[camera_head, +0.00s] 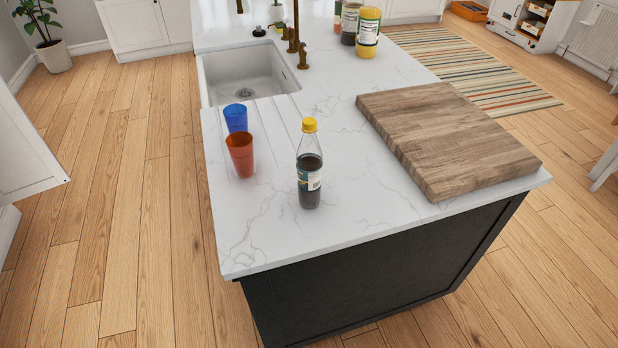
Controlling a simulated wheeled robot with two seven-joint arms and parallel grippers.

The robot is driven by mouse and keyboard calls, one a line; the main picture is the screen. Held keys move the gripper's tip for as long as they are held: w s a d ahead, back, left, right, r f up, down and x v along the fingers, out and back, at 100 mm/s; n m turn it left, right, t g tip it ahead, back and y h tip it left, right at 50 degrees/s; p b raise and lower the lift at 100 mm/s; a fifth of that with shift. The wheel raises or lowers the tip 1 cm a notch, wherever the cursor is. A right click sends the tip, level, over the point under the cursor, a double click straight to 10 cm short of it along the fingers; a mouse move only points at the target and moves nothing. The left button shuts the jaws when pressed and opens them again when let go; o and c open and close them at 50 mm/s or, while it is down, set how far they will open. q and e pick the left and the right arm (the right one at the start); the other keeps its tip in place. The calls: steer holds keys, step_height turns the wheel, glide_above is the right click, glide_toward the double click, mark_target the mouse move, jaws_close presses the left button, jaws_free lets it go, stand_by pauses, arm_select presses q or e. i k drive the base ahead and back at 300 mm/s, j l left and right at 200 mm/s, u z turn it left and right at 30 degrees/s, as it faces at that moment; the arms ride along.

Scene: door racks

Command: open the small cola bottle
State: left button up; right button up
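The small cola bottle (309,168) stands upright on the white marble countertop (280,238), near the island's front end. It is clear with dark liquid inside and a pale label. Its yellow cap (309,125) sits on the neck. Neither of my grippers shows in the head view.
An orange-brown cup (240,155) and a blue cup (236,118) stand left of the bottle. A thick wooden board (445,138) lies to the right. Behind are a sink (222,78), a brass faucet (302,55) and several jars (368,32). Counter around the bottle is clear.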

mark_target(309, 153)
steer(key=j+z, duration=0.15)
steer(key=z, duration=0.65)
steer(key=j+z, duration=0.4)
steer(key=j, duration=0.15)
steer(key=k+j+z, duration=0.2)
steer(key=j+z, duration=0.15)
steer(key=j, duration=0.15)
steer(key=k+j, duration=0.1)
steer(key=j, duration=0.25)
steer(key=k+j, duration=0.1)
steer(key=j, duration=0.2)
steer(key=k+j+z, duration=0.1)
steer(key=j, duration=0.25)
